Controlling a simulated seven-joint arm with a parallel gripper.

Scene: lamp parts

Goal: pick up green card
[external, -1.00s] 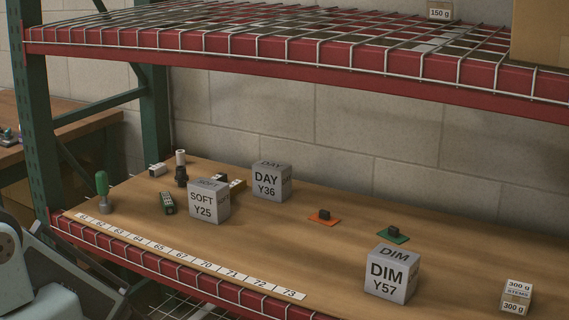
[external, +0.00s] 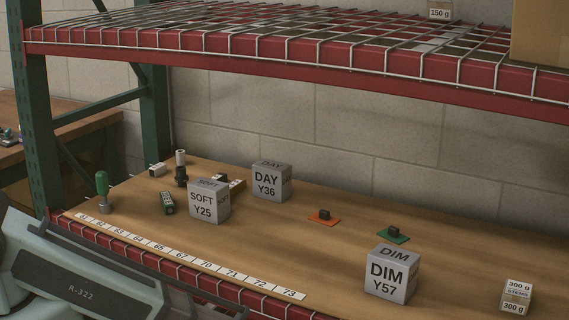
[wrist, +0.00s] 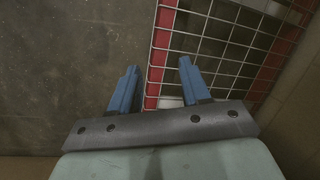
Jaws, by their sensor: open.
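The green card (external: 393,236) lies flat on the wooden shelf top, right of centre in the external view. Below the fingers are a dark floor and a red-edged wire rack. The card is not in the wrist view.
Cubes SOFT Y25 (external: 209,202) and DAY Y36 (external: 271,182) stand further left. A 300 g box (external: 516,297) is at the right. A red wire-mesh shelf (external: 300,50) hangs above.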

